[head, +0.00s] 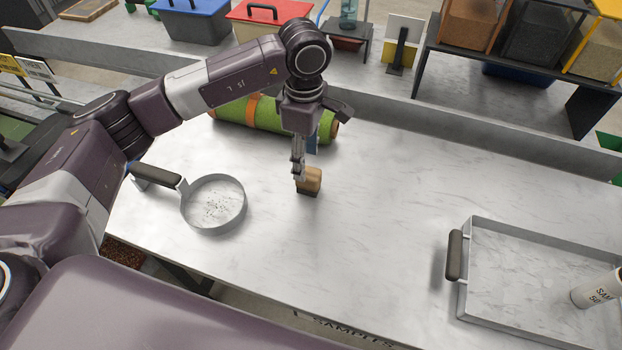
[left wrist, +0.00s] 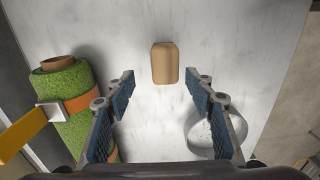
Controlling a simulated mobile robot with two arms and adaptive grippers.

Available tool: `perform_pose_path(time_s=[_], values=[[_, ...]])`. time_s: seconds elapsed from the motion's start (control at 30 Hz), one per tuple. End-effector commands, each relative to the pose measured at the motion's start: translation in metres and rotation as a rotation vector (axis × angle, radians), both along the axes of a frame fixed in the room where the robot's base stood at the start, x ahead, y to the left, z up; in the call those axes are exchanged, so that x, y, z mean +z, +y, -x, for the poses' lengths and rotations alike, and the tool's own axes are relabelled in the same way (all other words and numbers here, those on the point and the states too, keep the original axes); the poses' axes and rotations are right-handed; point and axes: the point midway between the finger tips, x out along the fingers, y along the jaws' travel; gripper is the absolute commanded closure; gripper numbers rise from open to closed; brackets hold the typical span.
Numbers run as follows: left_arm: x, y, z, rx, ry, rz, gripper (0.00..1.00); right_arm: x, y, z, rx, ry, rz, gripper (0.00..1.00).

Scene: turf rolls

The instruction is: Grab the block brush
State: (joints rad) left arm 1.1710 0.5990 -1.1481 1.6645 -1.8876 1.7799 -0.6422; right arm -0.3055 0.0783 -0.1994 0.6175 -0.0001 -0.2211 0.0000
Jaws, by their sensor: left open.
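The block brush (head: 310,179) is a small tan wooden block with a dark underside. It stands on the light marbled table, right at my left gripper's fingers in the head view. In the left wrist view the brush (left wrist: 165,63) lies ahead, between the lines of the two fingers and a little beyond their tips. My left gripper (head: 302,172) points down at it with its blue-padded fingers (left wrist: 158,88) spread apart and nothing between them. One finger hides part of the brush in the head view. My right gripper is in neither view.
A green turf roll (head: 232,117) with an orange band lies behind the gripper. A round sieve pan (head: 239,213) with a dark handle sits to the left. A metal tray (head: 480,225) holding a white cylinder (head: 598,288) stands at right. The table between brush and tray is clear.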

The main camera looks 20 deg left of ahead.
Motion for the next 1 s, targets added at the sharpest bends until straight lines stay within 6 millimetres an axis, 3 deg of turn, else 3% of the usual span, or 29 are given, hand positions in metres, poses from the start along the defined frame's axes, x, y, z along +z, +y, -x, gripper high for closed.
perform_pose_path(time_s=[0.5, 0.83, 1.0], values=[[-0.064, -0.002, 0.005, 0.000, 0.004, 0.002, 0.51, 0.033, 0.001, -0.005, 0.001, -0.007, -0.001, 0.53], [-0.073, -0.002, 0.005, -0.001, 0.001, 0.001, 0.51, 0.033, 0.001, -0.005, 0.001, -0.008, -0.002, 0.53], [-0.073, -0.002, 0.005, -0.001, 0.001, 0.001, 0.69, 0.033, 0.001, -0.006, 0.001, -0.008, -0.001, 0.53]])
